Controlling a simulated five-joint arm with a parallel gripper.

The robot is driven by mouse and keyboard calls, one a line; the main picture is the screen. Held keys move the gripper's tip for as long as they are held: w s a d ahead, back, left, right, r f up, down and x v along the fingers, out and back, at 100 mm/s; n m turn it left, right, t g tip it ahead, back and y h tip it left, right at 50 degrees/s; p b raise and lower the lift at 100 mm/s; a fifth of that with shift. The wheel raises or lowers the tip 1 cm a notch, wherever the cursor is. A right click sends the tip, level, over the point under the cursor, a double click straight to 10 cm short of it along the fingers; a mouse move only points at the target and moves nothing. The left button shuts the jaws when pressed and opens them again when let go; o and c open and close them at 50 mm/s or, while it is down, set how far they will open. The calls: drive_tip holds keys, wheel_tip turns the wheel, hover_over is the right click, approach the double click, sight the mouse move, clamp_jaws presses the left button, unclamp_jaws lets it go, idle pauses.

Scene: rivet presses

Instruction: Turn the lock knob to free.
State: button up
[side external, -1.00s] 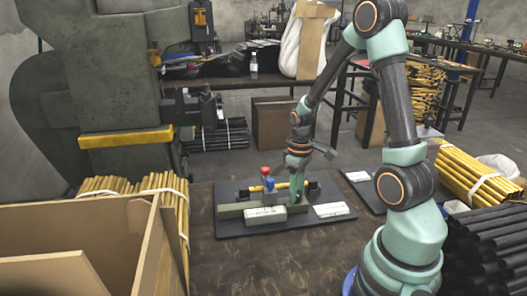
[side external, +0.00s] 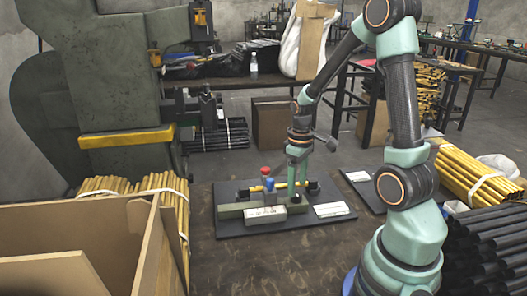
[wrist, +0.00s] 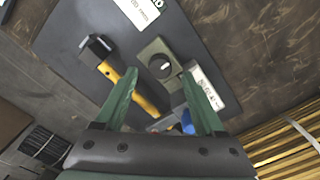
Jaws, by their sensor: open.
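I cannot tell for sure which part is the lock knob. My gripper (side external: 297,184) points down above the bar's right end. In the wrist view my gripper (wrist: 160,75) is open and empty. Beyond and between its fingertips is a grey-green block (wrist: 150,50) with a dark round feature (wrist: 161,65) bearing a white mark. The blue part (wrist: 187,122) is partly hidden by the right finger.
An open wooden box (side external: 90,225) stands at front left. Bundled yellow rods (side external: 480,175) and black tubes (side external: 485,235) lie at right. The table front (side external: 290,265) is clear.

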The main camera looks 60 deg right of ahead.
sight(297, 194)
wheel_tip(297, 194, up, 9)
drive_tip(key=shift+r, duration=0.2)
idle(0.3)
drive_tip(key=a+r+t, duration=0.2)
drive_tip(key=a+r, duration=0.2)
drive_tip(key=a, duration=0.4)
drive_tip(key=s+a+r+t, duration=0.1)
drive_tip(key=a+r+t, duration=0.2)
drive_tip(key=a, duration=0.6)
drive_tip(key=shift+a+r+t, duration=0.25)
drive_tip(key=shift+r+t, duration=0.05)
drive_tip(key=shift+r, duration=0.05)
